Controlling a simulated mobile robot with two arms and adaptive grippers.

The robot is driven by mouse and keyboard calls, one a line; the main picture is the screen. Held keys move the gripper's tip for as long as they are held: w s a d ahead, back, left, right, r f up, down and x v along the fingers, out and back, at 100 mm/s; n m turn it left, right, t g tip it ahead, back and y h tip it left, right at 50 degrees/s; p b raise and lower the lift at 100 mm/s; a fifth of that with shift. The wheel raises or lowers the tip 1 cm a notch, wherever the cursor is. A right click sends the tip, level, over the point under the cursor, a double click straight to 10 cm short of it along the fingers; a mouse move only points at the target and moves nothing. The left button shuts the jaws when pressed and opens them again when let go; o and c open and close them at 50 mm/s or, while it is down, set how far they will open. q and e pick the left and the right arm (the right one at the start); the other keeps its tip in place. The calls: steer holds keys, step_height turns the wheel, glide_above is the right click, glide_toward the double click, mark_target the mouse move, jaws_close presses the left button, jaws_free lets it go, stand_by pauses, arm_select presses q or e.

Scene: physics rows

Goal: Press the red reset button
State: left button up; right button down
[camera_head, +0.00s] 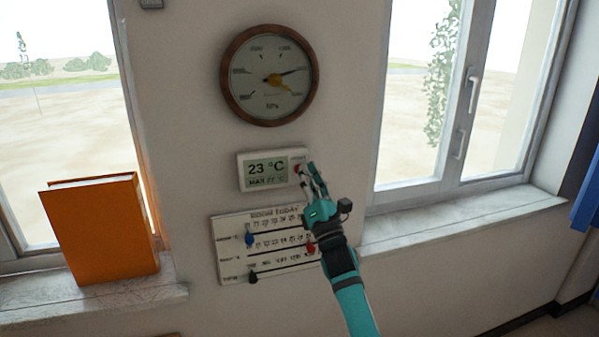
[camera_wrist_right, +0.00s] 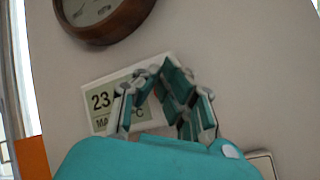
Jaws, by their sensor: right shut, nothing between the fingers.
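A white wall thermometer (camera_head: 241,174) with a grey display reading 23 °C hangs on the wall. The red reset button (camera_head: 297,168) shows as a small red spot at its right end, just left of my fingertips. My right gripper (camera_head: 308,168) is shut and empty, with its fingertips at the right edge of the thermometer. I cannot tell whether they touch the button. My left gripper is not in view.
A round wooden barometer (camera_head: 228,84) hangs above. A calendar board (camera_head: 222,222) with sliders hangs below, partly behind my right arm. An orange book (camera_head: 100,230) stands on the left sill (camera_head: 150,296). A window with its sill (camera_head: 470,218) is at the right.

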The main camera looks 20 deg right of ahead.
steer(key=shift+w, duration=0.2)
steer(key=shift+s, duration=0.15)
stand_by(0.5)
steer(key=shift+s, duration=0.65)
steer(key=shift+s+d+p, duration=0.1)
steer(key=shift+s+p, duration=0.95)
steer(key=shift+s, duration=1.4)
